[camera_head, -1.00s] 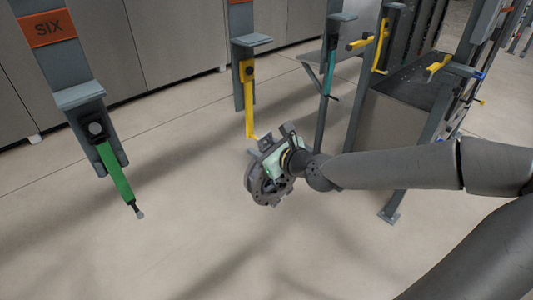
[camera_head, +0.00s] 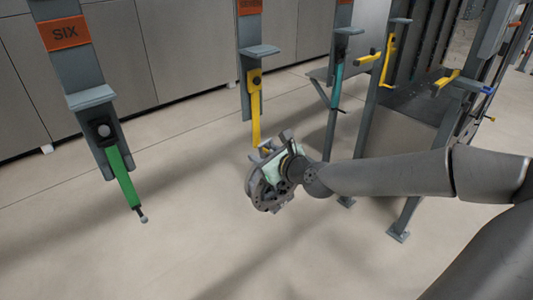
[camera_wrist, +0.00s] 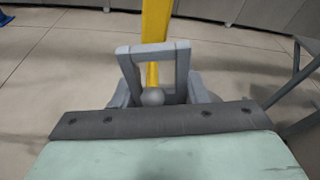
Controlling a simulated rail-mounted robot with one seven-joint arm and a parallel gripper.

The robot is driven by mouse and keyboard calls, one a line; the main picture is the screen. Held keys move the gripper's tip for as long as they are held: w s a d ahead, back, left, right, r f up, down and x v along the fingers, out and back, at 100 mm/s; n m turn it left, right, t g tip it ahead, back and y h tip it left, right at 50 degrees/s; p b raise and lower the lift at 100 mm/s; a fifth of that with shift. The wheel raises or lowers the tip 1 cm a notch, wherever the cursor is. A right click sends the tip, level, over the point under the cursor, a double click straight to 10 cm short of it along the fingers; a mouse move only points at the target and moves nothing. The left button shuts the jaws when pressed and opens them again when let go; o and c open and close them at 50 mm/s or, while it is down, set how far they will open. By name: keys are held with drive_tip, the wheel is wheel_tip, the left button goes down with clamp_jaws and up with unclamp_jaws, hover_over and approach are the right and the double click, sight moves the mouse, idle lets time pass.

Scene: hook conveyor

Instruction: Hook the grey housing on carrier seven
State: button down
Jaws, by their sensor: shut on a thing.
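The grey housing (camera_head: 262,192), a round body with holes, hangs in the air at my gripper (camera_head: 285,172), which is shut on it. A pale green part lies between housing and wrist; my fingertips are hidden. Carrier seven (camera_head: 249,32) has a partly cut-off orange sign and a yellow hook (camera_head: 255,105) reaching down to the housing's top. In the wrist view, a grey loop (camera_wrist: 127,75) stands up from the housing. The yellow hook (camera_wrist: 155,20) runs behind the loop's top bar, its ball tip (camera_wrist: 152,97) seen in the opening. I cannot tell whether the tip passes through.
Carrier six (camera_head: 75,60) with a green hook (camera_head: 124,180) hangs at left. A carrier with a teal hook (camera_head: 338,80) hangs right of the yellow one. A grey frame (camera_head: 410,195) with yellow brackets stands at right. Open floor lies below the housing.

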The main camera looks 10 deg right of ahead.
drive_tip(key=shift+s+a+f, duration=0.2)
drive_tip(key=shift+f, duration=0.45)
drive_tip(key=c, duration=0.8)
unclamp_jaws()
drive_tip(key=shift+o, duration=0.2)
drive_tip(key=shift+f, duration=0.1)
